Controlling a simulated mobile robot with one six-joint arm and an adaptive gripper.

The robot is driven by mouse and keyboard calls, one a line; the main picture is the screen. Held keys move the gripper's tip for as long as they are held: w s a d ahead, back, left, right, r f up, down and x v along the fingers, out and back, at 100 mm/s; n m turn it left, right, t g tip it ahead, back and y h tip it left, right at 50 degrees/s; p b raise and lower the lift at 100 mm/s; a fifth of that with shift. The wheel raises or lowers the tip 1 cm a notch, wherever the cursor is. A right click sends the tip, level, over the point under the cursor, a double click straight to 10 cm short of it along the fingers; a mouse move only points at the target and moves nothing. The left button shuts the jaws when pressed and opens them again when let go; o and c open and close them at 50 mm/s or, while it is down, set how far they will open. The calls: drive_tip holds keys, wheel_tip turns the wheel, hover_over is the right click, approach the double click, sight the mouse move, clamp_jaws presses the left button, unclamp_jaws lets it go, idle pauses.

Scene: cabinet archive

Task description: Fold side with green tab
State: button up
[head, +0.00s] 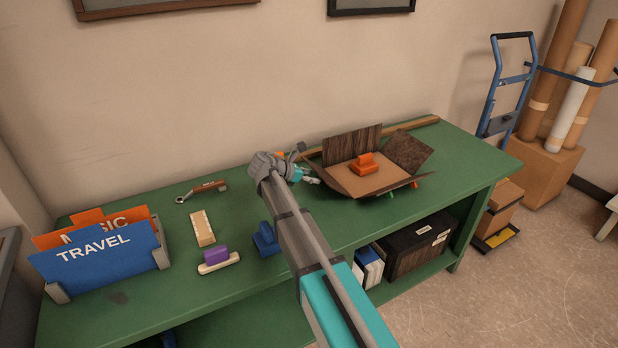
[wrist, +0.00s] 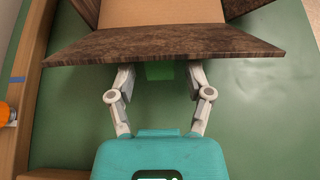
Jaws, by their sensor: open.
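An open box (head: 375,182) with dark wood-grain flaps and a tan inside stands on the green table. Its back flap (head: 352,142) is upright and its right flap (head: 410,150) leans outward. In the wrist view, the nearest flap (wrist: 165,47) spreads outward toward my gripper. A green tab (wrist: 160,71) shows under that flap's edge. My gripper (wrist: 161,78) is open, with one finger on each side of the tab. The flap's edge hides the fingertips. In the head view, my gripper (head: 310,178) is at the box's left side.
An orange object (head: 363,163) sits in the box. A wooden strip (head: 418,122) runs behind.

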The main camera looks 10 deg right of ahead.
drive_tip(key=shift+w+d+f, duration=0.1)
drive_tip(key=shift+d+f, duration=0.1)
drive_tip(key=shift+d, duration=0.05)
idle(0.4)
drive_tip(key=c, duration=0.8)
